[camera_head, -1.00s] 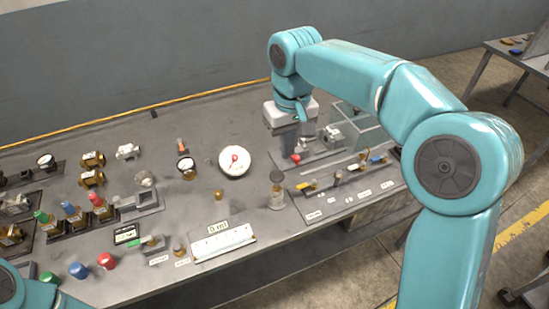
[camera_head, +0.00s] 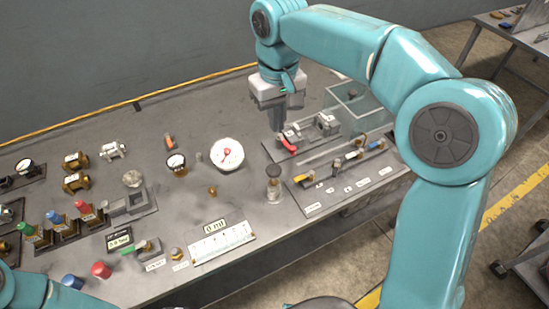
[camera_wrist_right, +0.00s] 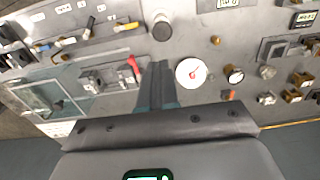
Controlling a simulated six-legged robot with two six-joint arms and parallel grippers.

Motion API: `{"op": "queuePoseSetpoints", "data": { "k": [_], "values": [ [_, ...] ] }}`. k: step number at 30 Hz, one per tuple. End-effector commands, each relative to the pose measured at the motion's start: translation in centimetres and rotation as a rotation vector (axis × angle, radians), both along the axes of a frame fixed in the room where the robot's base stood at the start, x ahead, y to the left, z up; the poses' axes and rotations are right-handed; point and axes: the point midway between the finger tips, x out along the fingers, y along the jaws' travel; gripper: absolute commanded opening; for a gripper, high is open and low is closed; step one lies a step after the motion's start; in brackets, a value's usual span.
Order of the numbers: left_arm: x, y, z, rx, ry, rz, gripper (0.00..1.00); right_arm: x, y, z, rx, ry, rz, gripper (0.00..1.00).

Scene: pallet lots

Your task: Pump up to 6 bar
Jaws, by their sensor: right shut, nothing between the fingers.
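A round white gauge (camera_head: 227,154) with a red needle lies on the bench; it also shows in the right wrist view (camera_wrist_right: 191,73). The figures on its dial are too small to read. Right of it, a grey device (camera_head: 318,127) has a red lever (camera_head: 287,143). A clear cylinder with a dark round top (camera_head: 273,186) stands upright in front of these; I cannot tell if it is the pump. My right gripper (camera_head: 276,128) is shut and empty, pointing down behind the red lever. In the right wrist view its fingers (camera_wrist_right: 158,83) show between the red lever and the gauge. My left gripper is out of view.
A panel with several coloured levers (camera_head: 345,172) lies at the bench's right front. A clear box (camera_head: 358,103) stands behind it. Brass fittings (camera_head: 76,171), valves (camera_head: 60,222) and a white scale plate (camera_head: 222,241) lie left and in front. Bare bench shows around the gauge.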

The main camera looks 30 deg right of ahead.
Motion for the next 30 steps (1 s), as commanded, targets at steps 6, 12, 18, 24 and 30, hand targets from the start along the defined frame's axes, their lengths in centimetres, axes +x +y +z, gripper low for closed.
{"op": "queuePoseSetpoints", "data": {
  "k": [6,12,18,24,30],
  "values": [
    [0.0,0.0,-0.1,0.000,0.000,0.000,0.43,0.0,0.0,-1.9,-0.001,0.004,0.001,0.00],
    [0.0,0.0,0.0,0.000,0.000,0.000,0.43,0.1,0.1,-6.0,0.000,0.006,0.000,0.00],
    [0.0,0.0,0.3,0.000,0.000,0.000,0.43,0.3,0.1,-10.2,0.000,0.006,0.001,0.00],
    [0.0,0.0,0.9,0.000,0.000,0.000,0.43,0.4,0.2,-13.0,0.000,0.004,0.000,0.00],
    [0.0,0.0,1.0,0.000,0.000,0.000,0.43,0.4,0.2,-14.0,0.000,0.000,0.000,0.00]
  ]
}}
